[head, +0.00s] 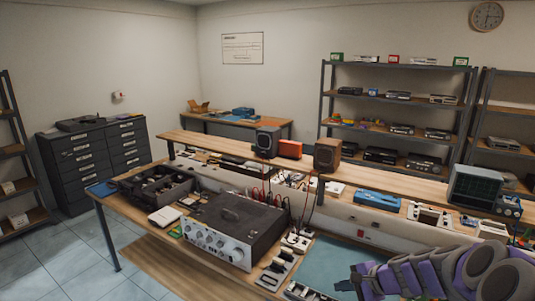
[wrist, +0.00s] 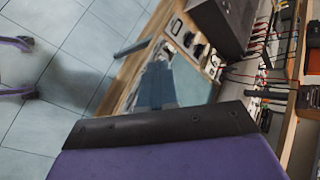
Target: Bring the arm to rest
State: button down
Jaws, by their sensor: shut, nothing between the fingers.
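My arm, purple and grey, comes in at the lower right of the head view, folded low in front of the workbench (head: 130,205). My gripper (head: 352,284) is at its left end, shut and empty, over the near edge of the blue-green mat (head: 330,262). In the wrist view a broad purple part with a dark strip, on my own arm, fills the bottom. The fingertips cannot be made out there. The mat also shows in that view (wrist: 175,85), tilted.
A silver-fronted amplifier (head: 233,232) stands on the bench left of my gripper. Small parts and red cables lie around it. A raised shelf (head: 385,175) with two speakers and an oscilloscope (head: 474,185) runs behind. Tiled floor (head: 60,255) is clear at the left.

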jog(key=s+a+r+n+g+h, duration=0.1)
jog(key=s+a+r+n+g, duration=0.25)
jog(key=s+a, duration=0.45)
jog(key=s+a+r+n+g, duration=0.2)
jog(key=s+a+n, duration=0.3)
jog(key=s, duration=0.6)
jog(key=s+d+n+g+h, duration=0.1)
jog(key=s+d+n+h, duration=0.1)
jog(key=s, duration=0.8)
jog(key=s+d+n+g+h, duration=0.1)
jog(key=s+d+n+h, duration=0.2)
jog(key=s, duration=0.8)
jog(key=shift+d+h+b, duration=0.25)
jog(key=shift+h+b, duration=0.2)
jog(key=shift+h, duration=0.05)
